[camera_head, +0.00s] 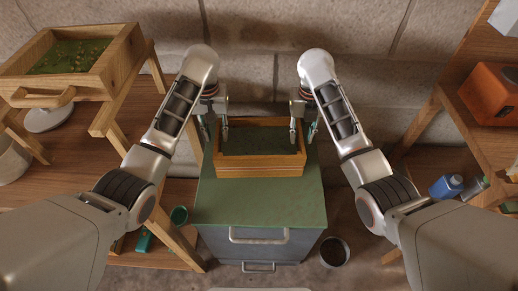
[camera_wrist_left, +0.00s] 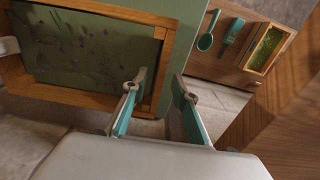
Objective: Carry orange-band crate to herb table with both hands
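A wooden crate (camera_head: 260,171) with dark green herbs inside sits on a green-topped cabinet; I cannot clearly make out a separate orange band on it. The crate also fills the upper left of the left wrist view (camera_wrist_left: 95,102). My left gripper (camera_head: 214,130) is open at the crate's left wall, its fingers apart on either side of the wall; the left wrist view shows the gap too (camera_wrist_left: 160,100). My right gripper (camera_head: 303,130) is open at the right wall, in a matching pose. Whether any finger touches the wood is unclear.
The green cabinet top (camera_head: 258,203) is bare in front of the crate. Another wooden crate (camera_head: 92,85) with green herbs stands on a wooden rack at left. A wooden shelf at right holds an orange box (camera_head: 489,94) and blue bottle (camera_head: 446,186). A dark pot (camera_head: 334,252) stands on the floor.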

